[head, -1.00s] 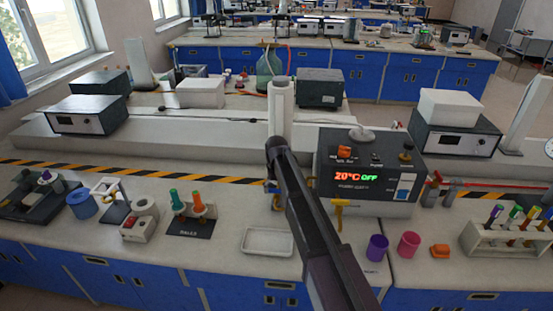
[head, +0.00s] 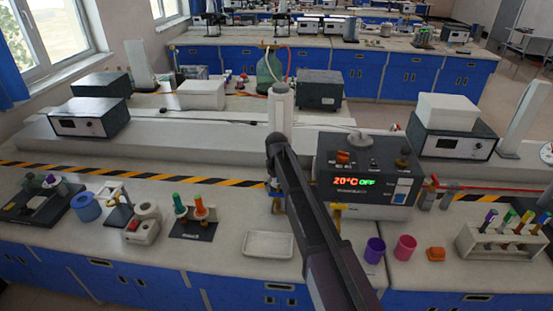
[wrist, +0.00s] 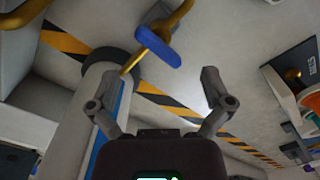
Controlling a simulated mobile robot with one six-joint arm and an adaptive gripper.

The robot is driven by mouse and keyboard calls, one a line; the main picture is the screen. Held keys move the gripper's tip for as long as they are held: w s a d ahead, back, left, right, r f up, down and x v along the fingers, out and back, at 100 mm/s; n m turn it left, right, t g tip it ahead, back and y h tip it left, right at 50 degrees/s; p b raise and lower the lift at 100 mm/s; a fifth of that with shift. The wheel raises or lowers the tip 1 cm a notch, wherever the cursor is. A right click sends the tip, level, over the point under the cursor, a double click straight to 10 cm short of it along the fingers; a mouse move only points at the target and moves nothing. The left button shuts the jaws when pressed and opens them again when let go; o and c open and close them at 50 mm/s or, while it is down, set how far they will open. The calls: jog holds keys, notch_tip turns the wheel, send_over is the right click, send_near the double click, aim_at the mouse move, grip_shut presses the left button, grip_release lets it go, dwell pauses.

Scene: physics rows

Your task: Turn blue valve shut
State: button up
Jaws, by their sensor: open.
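The blue valve handle (wrist: 158,47) shows in the wrist view as a flat blue lever on a brass-yellow pipe fitting (wrist: 175,18). It lies slanted, above the gap between my fingers in the picture. My gripper (wrist: 159,76) is open and empty, with its fingers apart on either side of that gap and not visibly touching the handle. In the head view a small blue piece (head: 272,186), seemingly the same handle, shows beside my arm, which hides much of the area around it. My fingers are not clear in the head view.
A pale upright cylinder (head: 281,105) stands behind my arm. A heater box (head: 370,168) reading 20°C OFF is to its right. A shallow white tray (head: 268,256), purple cup (head: 375,250) and pink cup (head: 405,248) stand near the front edge.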

aim_at(277, 193)
notch_tip(277, 193, up, 10)
jog(key=p, duration=0.9)
jog(key=shift+p, duration=0.3)
jog(key=shift+r, duration=0.1)
jog(key=shift+s+d, duration=0.1)
jog(key=s+d+m, duration=0.8)
jog(key=s+d, duration=1.5)
jog(key=s, duration=0.3)
jog(key=shift+f+m+b, duration=0.3)
jog(key=shift+m, duration=0.1)
